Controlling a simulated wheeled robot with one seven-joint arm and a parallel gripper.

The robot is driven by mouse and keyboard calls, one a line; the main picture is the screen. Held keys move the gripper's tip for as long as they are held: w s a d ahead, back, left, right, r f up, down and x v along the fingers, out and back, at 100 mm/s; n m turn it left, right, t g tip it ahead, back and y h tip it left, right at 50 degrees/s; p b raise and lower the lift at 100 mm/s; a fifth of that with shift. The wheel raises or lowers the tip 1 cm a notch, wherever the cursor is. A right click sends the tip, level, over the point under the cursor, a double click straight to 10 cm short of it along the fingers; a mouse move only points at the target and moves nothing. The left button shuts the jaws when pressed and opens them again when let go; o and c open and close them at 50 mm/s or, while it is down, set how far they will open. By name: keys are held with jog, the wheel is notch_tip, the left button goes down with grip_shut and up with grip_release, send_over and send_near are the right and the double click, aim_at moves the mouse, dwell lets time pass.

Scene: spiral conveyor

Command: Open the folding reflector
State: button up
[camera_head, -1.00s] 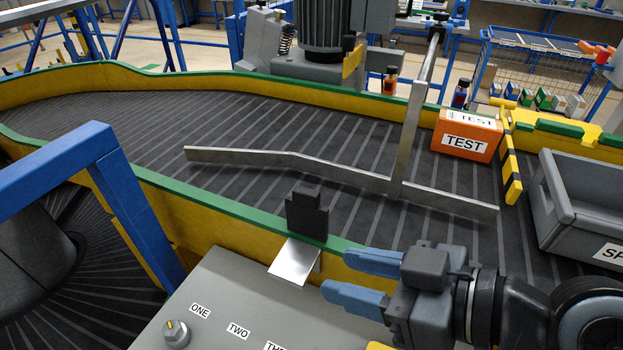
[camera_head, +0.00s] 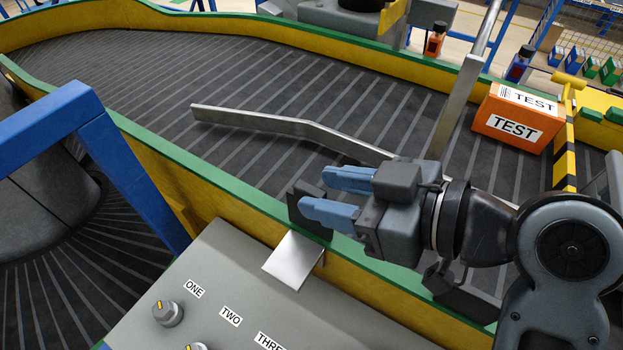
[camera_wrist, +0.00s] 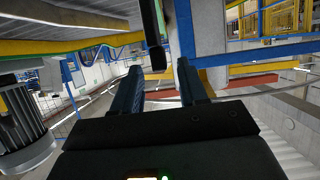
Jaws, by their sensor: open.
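A silver plate (camera_head: 293,260) sticks out from a black bracket (camera_head: 306,220) on the near green-and-yellow conveyor wall; this looks like the folding reflector. The plate lies tilted over the edge of the grey control panel. My gripper (camera_head: 313,193) comes in from the right, with its two blue fingers apart and nothing seen between them. The fingers overlap the bracket in the head view and hide part of it; I cannot tell whether they touch it. In the wrist view my gripper (camera_wrist: 160,82) is open, and a dark upright piece (camera_wrist: 151,35) hangs beyond the fingers.
The grey control panel (camera_head: 225,285) with knobs sits in front. A blue frame (camera_head: 130,165) stands at left. A metal guide bar (camera_head: 285,127) crosses the conveyor (camera_head: 150,85) behind my gripper. An orange TEST box (camera_head: 515,118) stands at the right.

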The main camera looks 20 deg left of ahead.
aim_at(315, 191)
jog(key=shift+x, duration=1.65)
grip_shut()
